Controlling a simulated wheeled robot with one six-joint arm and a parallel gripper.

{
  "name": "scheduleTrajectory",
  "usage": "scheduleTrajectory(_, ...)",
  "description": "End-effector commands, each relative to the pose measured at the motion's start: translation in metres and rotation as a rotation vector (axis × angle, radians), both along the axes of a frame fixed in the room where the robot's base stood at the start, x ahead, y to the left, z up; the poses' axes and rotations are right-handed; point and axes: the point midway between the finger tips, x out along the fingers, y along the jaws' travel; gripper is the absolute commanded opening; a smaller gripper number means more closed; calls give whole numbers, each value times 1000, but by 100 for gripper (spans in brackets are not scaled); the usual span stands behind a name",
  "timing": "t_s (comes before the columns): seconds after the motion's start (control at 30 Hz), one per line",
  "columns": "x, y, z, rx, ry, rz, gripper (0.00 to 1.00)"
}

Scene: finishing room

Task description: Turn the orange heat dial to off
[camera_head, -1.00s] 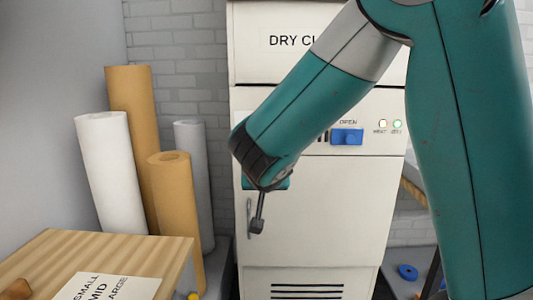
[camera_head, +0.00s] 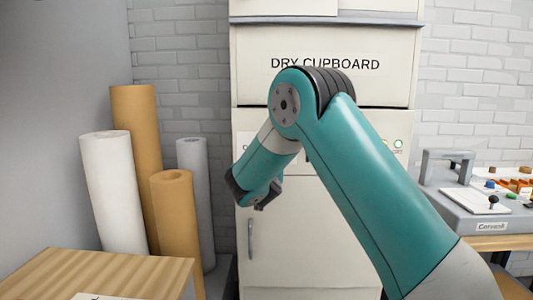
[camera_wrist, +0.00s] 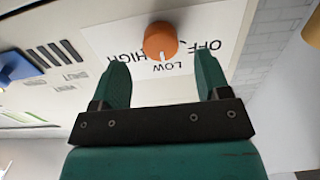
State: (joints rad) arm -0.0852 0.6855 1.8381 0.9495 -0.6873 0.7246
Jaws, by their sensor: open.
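The orange heat dial (camera_wrist: 160,41) sits on a white plate on the cupboard's panel in the wrist view. Its white mark points toward LOW; HIGH is lettered to the left and OFF to the right, all appearing upside down. My gripper (camera_wrist: 162,68) is open and empty, its two green fingers below and on either side of the dial; I see no contact. In the head view my gripper (camera_head: 266,197) is in front of the white dry cupboard (camera_head: 335,225), and my arm hides the dial.
The wrist view shows a blue button (camera_wrist: 14,67) and dark slots on the panel's left. A door handle (camera_head: 250,238) is below my gripper. Paper rolls (camera_head: 112,190) stand left, a wooden table (camera_head: 85,275) is at front left, and a grey machine (camera_head: 475,208) is at right.

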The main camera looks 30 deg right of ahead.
Motion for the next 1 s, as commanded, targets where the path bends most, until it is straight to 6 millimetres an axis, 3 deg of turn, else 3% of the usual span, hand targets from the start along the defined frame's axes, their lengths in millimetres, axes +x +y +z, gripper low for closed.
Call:
scheduleTrajectory(0.1,19,-14,3,0,0,-3,70)
scheduleTrajectory(0.3,39,-26,1,1,1,-1,70)
scheduleTrajectory(0.67,44,-29,0,0,1,1,70)
scheduleTrajectory(0.9,43,-29,0,1,1,1,20)
scheduleTrajectory(1.0,43,-29,0,0,1,1,20)
